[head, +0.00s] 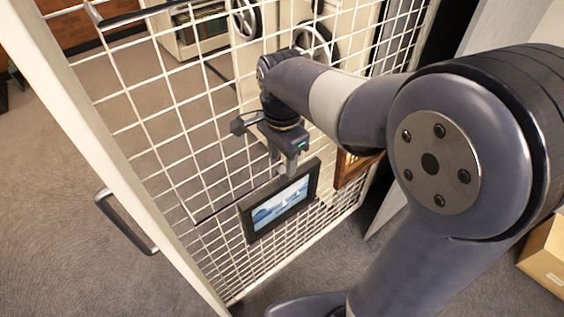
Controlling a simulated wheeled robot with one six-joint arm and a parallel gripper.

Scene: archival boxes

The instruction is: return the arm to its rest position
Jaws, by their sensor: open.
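My gripper (291,170) hangs from the end of my arm, in front of a white wire mesh rack panel (183,149). The jaws point down, just above or in front of the top edge of a small dark-framed picture (279,207) with a blue seascape, which hangs on the mesh. The jaws look empty. I cannot tell from this view whether they touch the frame. My arm is bent and reaches from the right side across the view.
A brown wooden frame (352,169) hangs on the mesh right of the picture, partly hidden by my arm. The panel has a grey pull handle (127,222) on its left edge. A cardboard box (546,256) sits at the right. Carpet at the left (60,200) is clear.

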